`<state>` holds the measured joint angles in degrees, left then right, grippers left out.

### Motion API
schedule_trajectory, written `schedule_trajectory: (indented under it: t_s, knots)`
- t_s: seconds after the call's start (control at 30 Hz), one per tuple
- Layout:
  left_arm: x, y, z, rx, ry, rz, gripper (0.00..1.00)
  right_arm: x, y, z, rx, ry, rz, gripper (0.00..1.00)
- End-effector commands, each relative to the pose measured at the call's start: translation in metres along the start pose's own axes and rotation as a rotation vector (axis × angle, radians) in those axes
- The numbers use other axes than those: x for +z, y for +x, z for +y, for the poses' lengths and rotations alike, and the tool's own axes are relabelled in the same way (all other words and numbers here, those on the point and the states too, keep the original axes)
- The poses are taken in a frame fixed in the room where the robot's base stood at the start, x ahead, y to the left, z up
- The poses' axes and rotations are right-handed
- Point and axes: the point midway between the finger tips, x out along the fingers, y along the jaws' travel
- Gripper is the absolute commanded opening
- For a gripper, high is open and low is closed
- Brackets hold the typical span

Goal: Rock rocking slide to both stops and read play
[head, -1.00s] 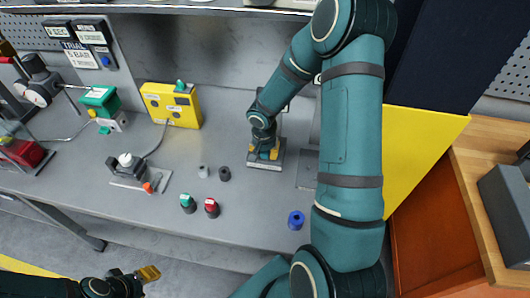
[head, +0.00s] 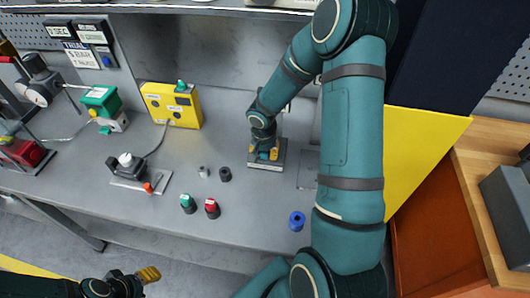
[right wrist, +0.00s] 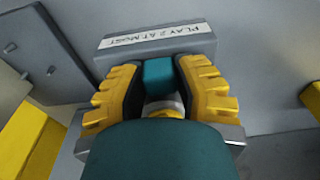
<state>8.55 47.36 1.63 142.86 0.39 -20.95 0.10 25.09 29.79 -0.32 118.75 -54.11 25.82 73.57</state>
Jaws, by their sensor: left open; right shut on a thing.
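The rocking slide shows in the right wrist view as a teal block (right wrist: 158,73) on a grey base with a white strip reading "PLAY 2 AT MOST" (right wrist: 155,36). My right gripper (right wrist: 160,82) has its yellow-padded fingers shut on this block, one on each side. In the head view my right gripper (head: 264,153) reaches down to the slide's grey base (head: 266,166) on the bench. Its own wrist hides much of the slide, so its tilt cannot be told. My left gripper (head: 148,275) is open and empty at the lower left, off the bench's front edge.
A yellow box (head: 172,105), a green-topped unit (head: 101,99) and a plate-mounted device with an orange-red tip (head: 128,167) stand left of the slide. Green (head: 188,203), red (head: 211,208) and blue (head: 296,221) pieces stand near the front.

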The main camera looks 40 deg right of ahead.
Motion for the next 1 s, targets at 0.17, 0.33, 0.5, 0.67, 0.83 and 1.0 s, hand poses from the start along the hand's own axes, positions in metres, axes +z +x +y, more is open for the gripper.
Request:
schedule_trajectory:
  t_s: [0.17, 0.33, 0.5, 0.67, 0.83, 1.0]
  knots:
    - [0.0002, 0.0014, -0.0005, 0.000, 0.000, 0.000, 0.47, 0.0010, 0.0012, -0.0020, 0.001, -0.001, -0.002, 0.03]
    - [0.0003, 0.0022, -0.0008, 0.000, 0.000, 0.000, 0.47, 0.0011, 0.0013, -0.0039, 0.001, -0.001, -0.003, 0.03]
    - [0.0004, 0.0031, -0.0012, 0.000, 0.000, 0.000, 0.47, 0.0011, 0.0013, -0.0057, 0.001, 0.000, -0.003, 0.03]
    - [0.0005, 0.0039, -0.0015, 0.000, 0.000, 0.000, 0.47, 0.0011, 0.0013, -0.0076, 0.000, 0.000, -0.003, 0.03]
    - [0.0005, 0.0036, -0.0014, 0.000, 0.000, 0.000, 0.47, 0.0011, 0.0010, -0.0077, -0.001, 0.000, -0.002, 0.03]
    - [0.0005, 0.0036, -0.0014, 0.000, 0.000, 0.000, 0.47, 0.0011, 0.0009, -0.0080, -0.001, -0.001, -0.002, 0.03]
